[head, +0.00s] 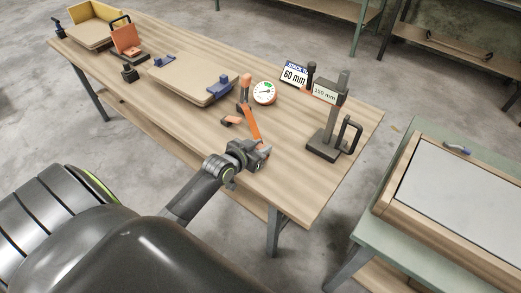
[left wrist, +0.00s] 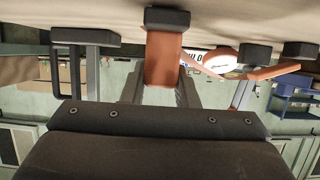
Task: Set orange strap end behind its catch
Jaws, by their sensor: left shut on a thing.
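An orange strap (head: 251,124) runs over the workbench from near an orange-topped upright post (head: 246,82) down to my left gripper (head: 262,154). The gripper is shut on the strap near the bench's front edge. In the left wrist view an orange piece (left wrist: 163,60) with a dark end block (left wrist: 167,18) stands in front of the gripper, and a thinner orange length (left wrist: 272,72) shows to the right. The jaw contact is partly hidden. I cannot make out for certain which part is the catch. My right gripper is not in view.
A tan board stack (head: 181,82) with a blue clamp (head: 220,87) lies left of the post.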

